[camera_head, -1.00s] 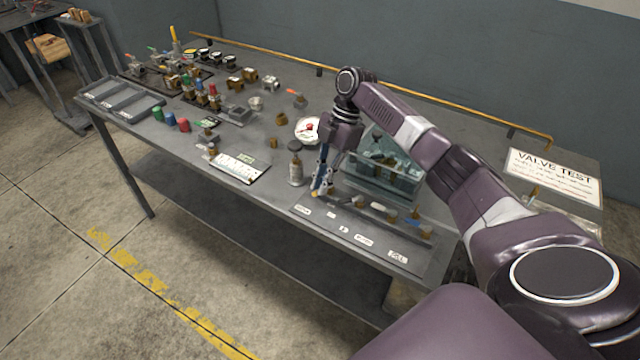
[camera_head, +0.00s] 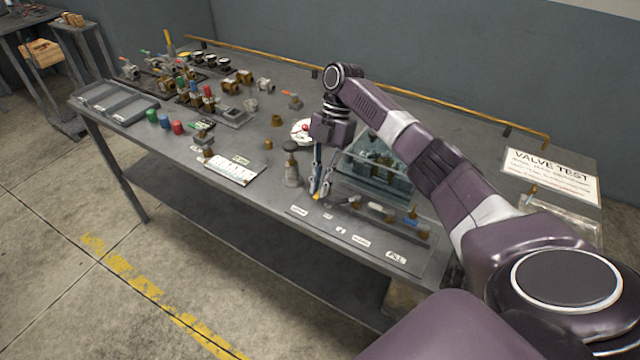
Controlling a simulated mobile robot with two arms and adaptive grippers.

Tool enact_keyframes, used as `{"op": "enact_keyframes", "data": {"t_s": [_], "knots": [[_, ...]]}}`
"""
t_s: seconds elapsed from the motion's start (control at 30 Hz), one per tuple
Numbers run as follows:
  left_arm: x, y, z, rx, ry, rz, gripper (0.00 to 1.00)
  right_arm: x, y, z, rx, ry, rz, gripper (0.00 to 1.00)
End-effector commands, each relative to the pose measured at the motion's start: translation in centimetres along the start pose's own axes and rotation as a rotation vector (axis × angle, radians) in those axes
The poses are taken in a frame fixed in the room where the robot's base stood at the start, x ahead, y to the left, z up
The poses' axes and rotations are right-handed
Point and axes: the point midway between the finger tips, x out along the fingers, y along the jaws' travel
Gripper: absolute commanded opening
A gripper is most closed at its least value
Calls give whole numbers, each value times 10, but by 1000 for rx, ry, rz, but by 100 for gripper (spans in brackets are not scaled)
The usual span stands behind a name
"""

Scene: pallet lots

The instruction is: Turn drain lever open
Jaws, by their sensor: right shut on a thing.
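My right gripper (camera_head: 319,190) reaches down to the left end of a valve strip along the table's front edge. Its fingers are shut on a small lever with a yellow-orange tip (camera_head: 317,197), which I take to be the drain lever. The fingers hide most of the lever, so its exact angle cannot be told. The valve plate (camera_head: 352,228) carries small brass fittings and several white labels, mostly too small to read; the right one looks like FILL (camera_head: 396,257). A blue handle (camera_head: 410,222) stands near its right end. My left gripper is out of view.
A clear tank (camera_head: 385,185) stands right behind the strip, close to the gripper. A grey bottle (camera_head: 291,168) stands just left of it. A white card (camera_head: 232,170), several valves and grey trays (camera_head: 112,101) fill the left. A VALVE TEST sign (camera_head: 552,176) is at right.

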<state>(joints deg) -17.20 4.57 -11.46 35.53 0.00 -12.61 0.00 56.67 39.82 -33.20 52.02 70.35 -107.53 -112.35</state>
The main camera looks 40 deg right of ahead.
Motion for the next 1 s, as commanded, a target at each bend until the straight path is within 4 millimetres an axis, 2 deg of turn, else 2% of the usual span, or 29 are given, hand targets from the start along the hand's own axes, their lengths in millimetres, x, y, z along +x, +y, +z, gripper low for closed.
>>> {"op": "enact_keyframes", "data": {"t_s": [0.07, 0.1, 0.27, 0.53, 0.63, 0.77, 1.0], "knots": [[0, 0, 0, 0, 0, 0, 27, -1, 0, 0, 0, -2, 2, 0], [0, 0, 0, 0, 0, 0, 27, -1, 0, 0, 0, -2, 2, 11], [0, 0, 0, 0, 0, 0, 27, -1, 0, 0, 0, -1, 2, 27], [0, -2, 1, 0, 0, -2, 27, -1, 0, 0, 1, 0, 1, 27], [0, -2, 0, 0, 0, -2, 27, -7, 0, 0, 1, -1, 2, 27], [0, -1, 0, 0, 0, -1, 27, -28, 1, 0, 2, -1, 5, 27], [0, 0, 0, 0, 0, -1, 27, -82, 1, 0, 1, -2, 5, 27]]}}
